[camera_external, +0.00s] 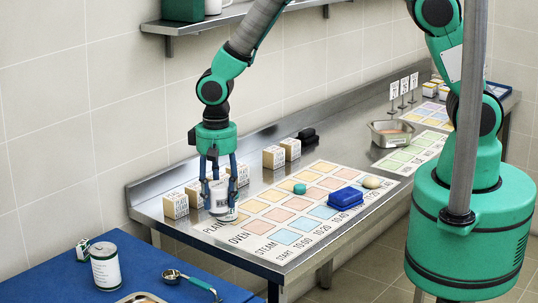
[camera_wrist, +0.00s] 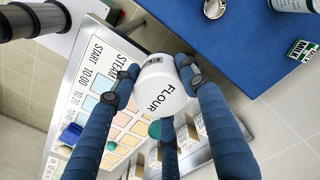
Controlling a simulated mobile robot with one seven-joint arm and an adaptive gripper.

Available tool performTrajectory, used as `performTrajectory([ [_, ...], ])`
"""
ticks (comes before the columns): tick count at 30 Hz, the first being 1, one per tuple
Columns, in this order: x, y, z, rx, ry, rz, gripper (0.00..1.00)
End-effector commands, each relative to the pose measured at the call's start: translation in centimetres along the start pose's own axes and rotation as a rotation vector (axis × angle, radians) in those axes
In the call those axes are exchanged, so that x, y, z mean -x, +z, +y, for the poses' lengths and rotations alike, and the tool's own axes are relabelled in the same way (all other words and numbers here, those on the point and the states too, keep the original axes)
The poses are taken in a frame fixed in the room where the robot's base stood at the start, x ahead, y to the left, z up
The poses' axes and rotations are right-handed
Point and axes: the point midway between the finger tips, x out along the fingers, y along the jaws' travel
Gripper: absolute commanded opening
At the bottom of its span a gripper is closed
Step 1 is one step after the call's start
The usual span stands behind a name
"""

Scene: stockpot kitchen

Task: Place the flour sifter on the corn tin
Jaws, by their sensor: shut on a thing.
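The flour sifter is a white cylinder marked FLOUR (camera_wrist: 160,88); it also shows in the external view (camera_external: 218,200). My gripper (camera_external: 219,188) points down with its fingers shut around the sifter, and they show around it in the wrist view (camera_wrist: 158,76). The sifter is over the left end of the steel counter; its exact height is hard to tell. A white tin with green bands (camera_external: 105,266), seemingly the corn tin, stands upright on the blue table at lower left, apart from my gripper. Its label is too small to read. Part of it shows in the wrist view's top right corner (camera_wrist: 292,4).
On the blue table (camera_external: 45,282) are a small green milk box (camera_external: 83,250), a scoop with a green handle (camera_external: 190,281) and a tray edge (camera_external: 140,298). Labelled boxes (camera_external: 176,205) line the counter's back. A blue box (camera_external: 345,198) sits on the coloured chart.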

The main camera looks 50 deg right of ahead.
Motion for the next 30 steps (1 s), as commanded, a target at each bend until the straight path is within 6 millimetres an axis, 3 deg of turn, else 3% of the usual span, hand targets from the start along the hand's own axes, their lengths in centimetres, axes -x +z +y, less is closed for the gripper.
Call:
performTrajectory([
  [9, 0.4, 0.5, -8.6, 0.005, 0.0, 0.0, 0.13],
  [16, 0.3, 1.5, -13.7, 0.005, 0.0, 0.0, 0.13],
  [22, 0.1, 2.2, -16.1, 0.004, 0.0, 0.0, 0.13],
  [30, 0.1, 2.3, -16.8, 0.002, -0.001, 0.0, 0.13],
])
